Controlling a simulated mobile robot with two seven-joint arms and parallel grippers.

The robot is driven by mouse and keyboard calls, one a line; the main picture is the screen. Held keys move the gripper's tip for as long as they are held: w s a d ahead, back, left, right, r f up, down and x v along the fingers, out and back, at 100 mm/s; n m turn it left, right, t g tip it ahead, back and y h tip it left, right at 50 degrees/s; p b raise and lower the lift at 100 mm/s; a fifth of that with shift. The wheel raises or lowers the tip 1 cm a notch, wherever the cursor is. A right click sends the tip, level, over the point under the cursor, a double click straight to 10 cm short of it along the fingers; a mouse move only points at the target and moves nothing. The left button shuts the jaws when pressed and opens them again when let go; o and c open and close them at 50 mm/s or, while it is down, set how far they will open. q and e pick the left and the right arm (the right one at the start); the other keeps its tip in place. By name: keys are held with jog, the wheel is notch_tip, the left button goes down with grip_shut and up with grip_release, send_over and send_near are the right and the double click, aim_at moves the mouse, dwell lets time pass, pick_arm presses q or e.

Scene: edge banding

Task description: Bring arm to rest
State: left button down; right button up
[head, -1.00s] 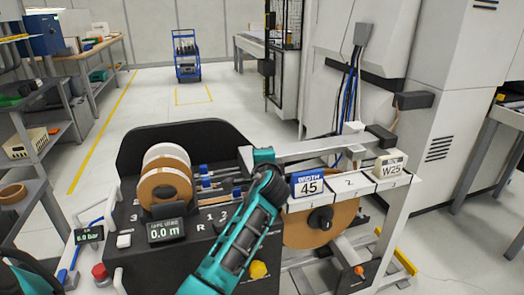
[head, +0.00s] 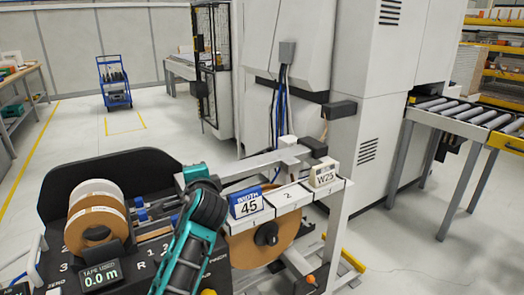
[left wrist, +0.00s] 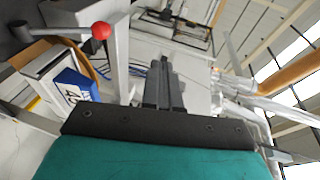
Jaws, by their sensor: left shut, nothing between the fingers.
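In the left wrist view my left gripper (left wrist: 164,64) is shut, its two dark fingers together with nothing between them. The blue block marked 45 (left wrist: 75,88) shows to its left, beside the fingers and apart from them. In the head view a teal and black arm of mine rises from the bottom edge in front of the black edge banding cart; gripper fingers cannot be made out there. The blue width 45 block (head: 246,203) stands on slot 1 of the white shelf, and the cream W25 block (head: 323,173) on slot 3. My right gripper is in neither view.
Tape reels (head: 96,220) stand on the black cart (head: 120,165) at left. A large brown roll (head: 290,238) hangs under the shelf. A red knob (left wrist: 101,30) shows near the wrist. A roller conveyor (head: 465,112) is at right; open floor lies behind the cart.

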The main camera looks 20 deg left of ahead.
pick_arm(q)
jog(key=s+d+f+n+h, duration=0.1)
jog(key=s+d+f+h, duration=0.35)
jog(key=f, duration=0.45)
jog(key=s+d+f+h, duration=0.3)
jog(key=s+d+f, duration=0.15)
jog(key=f, duration=0.55)
jog(key=s+d+f+n+h, duration=0.1)
jog(key=s+d+f+n, duration=0.1)
jog(key=s, duration=0.3)
jog(key=s+d+f+n+g+h, duration=0.1)
jog(key=s+d+f+n, duration=0.1)
jog(key=s+f, duration=0.2)
jog(key=s+d+f+n+h, duration=0.2)
jog(key=s+d+f, duration=0.1)
jog(key=s, duration=0.4)
jog(key=shift+s+f, duration=0.25)
jog(key=shift+s, duration=0.1)
